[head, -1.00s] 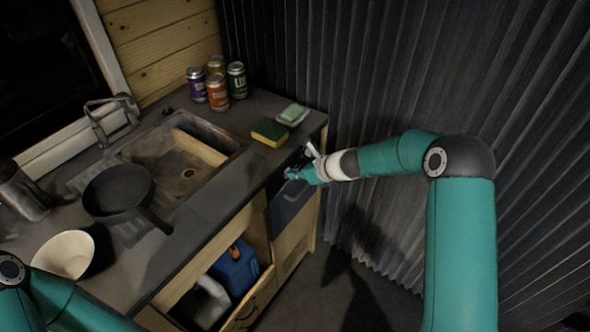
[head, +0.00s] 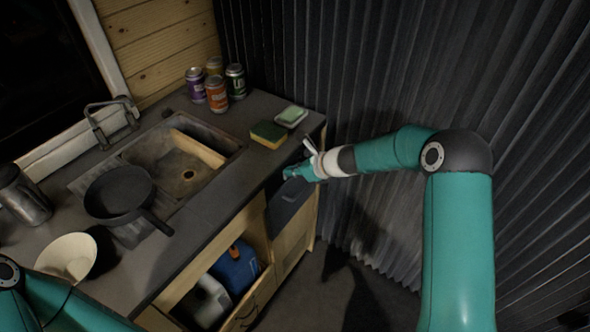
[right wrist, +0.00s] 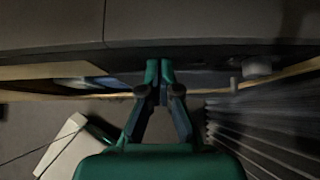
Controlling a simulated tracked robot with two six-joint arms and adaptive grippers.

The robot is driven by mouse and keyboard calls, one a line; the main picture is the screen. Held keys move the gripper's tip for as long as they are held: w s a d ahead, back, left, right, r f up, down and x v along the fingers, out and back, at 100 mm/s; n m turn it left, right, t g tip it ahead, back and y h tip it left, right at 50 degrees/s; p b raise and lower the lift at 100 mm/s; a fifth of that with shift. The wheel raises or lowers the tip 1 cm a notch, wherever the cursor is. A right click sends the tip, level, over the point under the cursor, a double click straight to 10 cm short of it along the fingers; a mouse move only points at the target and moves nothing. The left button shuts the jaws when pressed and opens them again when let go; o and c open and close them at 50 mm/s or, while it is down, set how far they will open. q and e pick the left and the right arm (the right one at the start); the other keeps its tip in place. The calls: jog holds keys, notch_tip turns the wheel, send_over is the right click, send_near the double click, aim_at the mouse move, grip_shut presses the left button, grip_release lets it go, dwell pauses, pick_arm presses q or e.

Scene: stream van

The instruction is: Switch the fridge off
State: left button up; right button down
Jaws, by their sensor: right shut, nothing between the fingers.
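The fridge (head: 287,207) shows as a dark front under the right end of the counter in the head view. My right gripper (head: 287,173) is at its upper part, just below the counter edge. It is shut and empty. In the right wrist view its fingertips (right wrist: 158,68) meet close to a dark grey surface; I cannot tell whether they touch it. A small rounded grey knob (right wrist: 257,67) sits to the right of the fingertips, apart from them. What it belongs to is unclear. My left gripper is out of view.
The counter (head: 222,203) holds a sponge (head: 268,134), a soap dish (head: 291,117), several cans (head: 217,94), a pan (head: 118,194) and a bowl (head: 67,257). An open compartment below holds a blue jug (head: 237,268). A corrugated wall (head: 400,80) stands close on the right.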

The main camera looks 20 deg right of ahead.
jog(key=v, duration=1.3)
jog(key=shift+d+f, duration=0.1)
jog(key=shift+f, duration=0.05)
